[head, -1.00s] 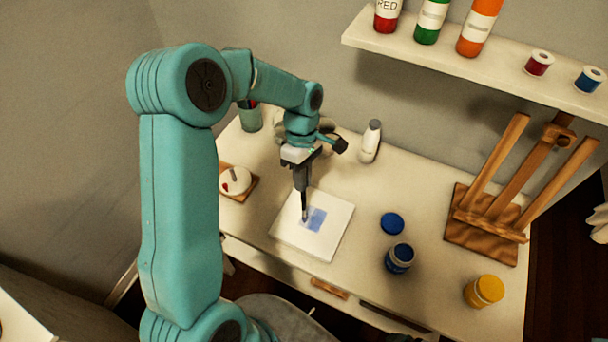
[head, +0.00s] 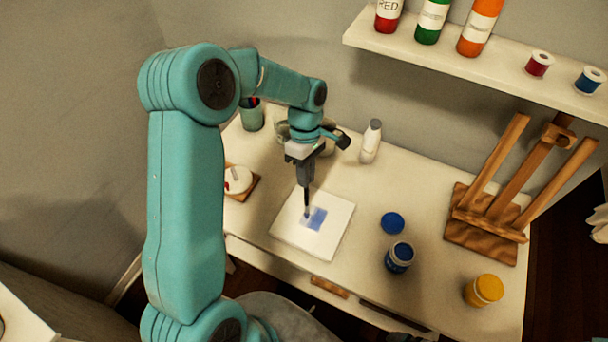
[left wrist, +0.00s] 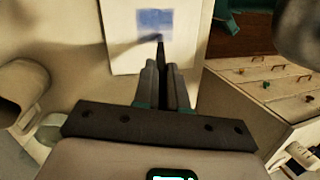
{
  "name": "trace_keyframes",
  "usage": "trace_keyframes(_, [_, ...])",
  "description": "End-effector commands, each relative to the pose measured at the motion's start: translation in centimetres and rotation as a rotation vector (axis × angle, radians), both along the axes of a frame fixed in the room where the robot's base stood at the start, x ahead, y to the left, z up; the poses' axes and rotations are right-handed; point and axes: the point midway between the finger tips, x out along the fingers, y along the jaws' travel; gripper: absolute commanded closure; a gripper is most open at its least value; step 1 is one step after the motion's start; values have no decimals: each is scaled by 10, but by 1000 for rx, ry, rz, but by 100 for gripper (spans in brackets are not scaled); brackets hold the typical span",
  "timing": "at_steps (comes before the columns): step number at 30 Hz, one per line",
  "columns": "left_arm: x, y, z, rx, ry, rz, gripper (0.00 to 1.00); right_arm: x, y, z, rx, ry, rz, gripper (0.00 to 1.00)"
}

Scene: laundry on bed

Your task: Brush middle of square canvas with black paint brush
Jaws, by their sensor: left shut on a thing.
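The square white canvas (head: 330,235) lies flat on the white table with a blue paint patch (head: 317,220) near its middle. It also shows in the left wrist view (left wrist: 120,50), with the blue patch at its upper part. My left gripper (head: 306,182) is above the canvas, shut on the black paint brush (head: 307,202), which points down. The brush tip is at the left edge of the blue patch; I cannot tell whether it touches. The brush also shows in the left wrist view (left wrist: 161,50). My right gripper is not in view.
An open blue paint jar (head: 399,257), its blue lid (head: 392,223) and a yellow jar (head: 485,290) stand to the right. A wooden easel (head: 500,200) is at the far right. A white bottle (head: 371,141) and a green cup (head: 252,116) stand behind the canvas.

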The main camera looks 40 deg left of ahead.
Motion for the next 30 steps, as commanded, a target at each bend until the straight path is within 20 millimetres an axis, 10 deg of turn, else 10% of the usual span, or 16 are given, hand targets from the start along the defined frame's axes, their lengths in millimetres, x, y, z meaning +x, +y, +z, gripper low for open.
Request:
trace_keyframes(19, [39, 9, 0, 1, -3, 1, 100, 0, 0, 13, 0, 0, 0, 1])
trace_keyframes(30, [17, 4, 1, 1, -2, -1, 100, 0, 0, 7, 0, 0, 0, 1])
